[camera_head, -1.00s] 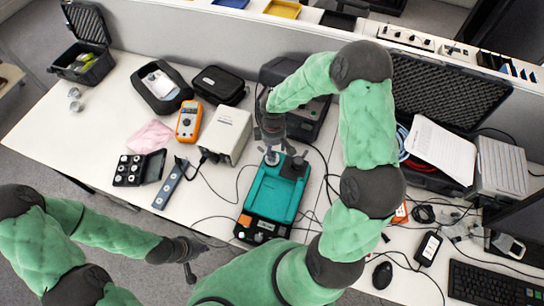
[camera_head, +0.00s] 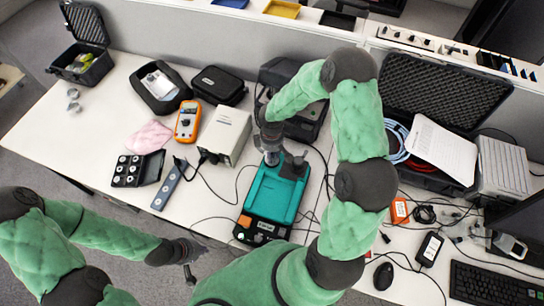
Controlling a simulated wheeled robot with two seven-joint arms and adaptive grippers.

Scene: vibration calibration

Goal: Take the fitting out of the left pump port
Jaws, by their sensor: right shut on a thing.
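The teal pump (camera_head: 273,194) stands in the middle of the desk, with a dark block on its back right corner. My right gripper (camera_head: 271,157) points down at the pump's back left corner, where the left port is. It is shut on the fitting there. The fitting and the port are mostly hidden by the fingers, and I cannot tell how far the fitting sits in the port. My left gripper (camera_head: 190,275) hangs in front of the desk's front edge, away from the pump. It is too small to tell whether it is open.
A white box (camera_head: 226,136), an orange multimeter (camera_head: 188,121) and a pink cloth (camera_head: 149,137) are left of the pump. A dark device stands behind it. Cables run on both sides. An open case (camera_head: 440,100) and papers (camera_head: 441,147) are at the right.

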